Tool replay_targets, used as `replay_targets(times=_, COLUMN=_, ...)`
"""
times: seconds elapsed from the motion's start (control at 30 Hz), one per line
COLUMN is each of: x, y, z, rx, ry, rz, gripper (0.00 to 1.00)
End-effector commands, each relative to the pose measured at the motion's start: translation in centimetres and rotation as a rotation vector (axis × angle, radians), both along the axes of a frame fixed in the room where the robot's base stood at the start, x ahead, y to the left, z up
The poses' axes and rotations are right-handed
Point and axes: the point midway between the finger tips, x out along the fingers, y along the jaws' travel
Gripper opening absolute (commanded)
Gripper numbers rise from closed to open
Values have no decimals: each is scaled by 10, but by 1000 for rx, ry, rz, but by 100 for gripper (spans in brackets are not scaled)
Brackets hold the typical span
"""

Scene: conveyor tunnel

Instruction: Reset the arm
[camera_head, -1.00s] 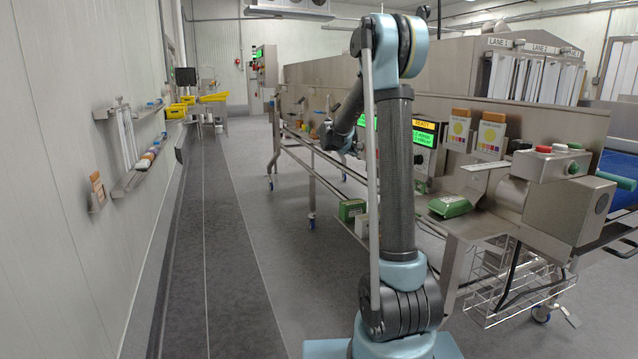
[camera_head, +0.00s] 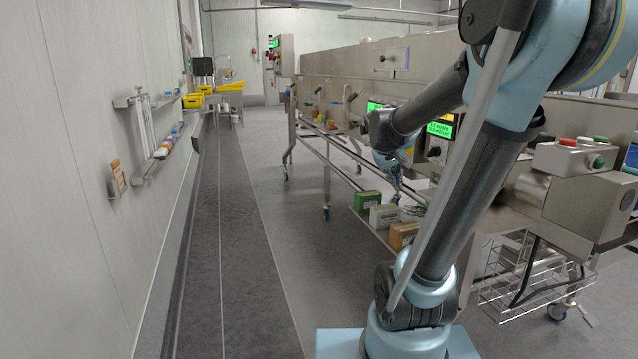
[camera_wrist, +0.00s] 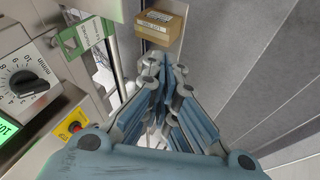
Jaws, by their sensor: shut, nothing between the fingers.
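My arm stands in the right half of the head view, with its upper link leaning right and its forearm reaching left and down. My gripper (camera_head: 398,188) points down beside the steel conveyor machine (camera_head: 345,72). In the wrist view the fingers of my gripper (camera_wrist: 165,62) are together, with nothing between them. A brown box (camera_wrist: 161,27) lies beyond the fingertips, apart from them.
A green box (camera_head: 367,203), a white box (camera_head: 384,217) and a brown box (camera_head: 403,236) stand low beside the machine. A black dial (camera_wrist: 25,83) and a red button (camera_wrist: 75,128) are left of my gripper. Open floor (camera_head: 285,265) lies left of my arm.

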Motion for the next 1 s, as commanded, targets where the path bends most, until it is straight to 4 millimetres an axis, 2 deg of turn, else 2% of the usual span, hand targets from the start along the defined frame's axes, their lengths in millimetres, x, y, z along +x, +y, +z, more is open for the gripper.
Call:
replay_targets(times=0.03, x=-18, y=1, z=-6, rx=22, ry=13, rz=-12, gripper=0)
replay_targets(times=0.2, x=-74, y=7, z=-29, rx=103, ry=59, rz=-49, gripper=0)
replay_targets(times=0.6, x=-193, y=34, z=-94, rx=296, ry=170, rz=-124, gripper=0)
replay_targets(times=0.8, x=-234, y=49, z=-123, rx=373, ry=214, rz=-146, gripper=0)
replay_targets(times=1.0, x=-251, y=55, z=-136, rx=407, ry=236, rz=-156, gripper=0)
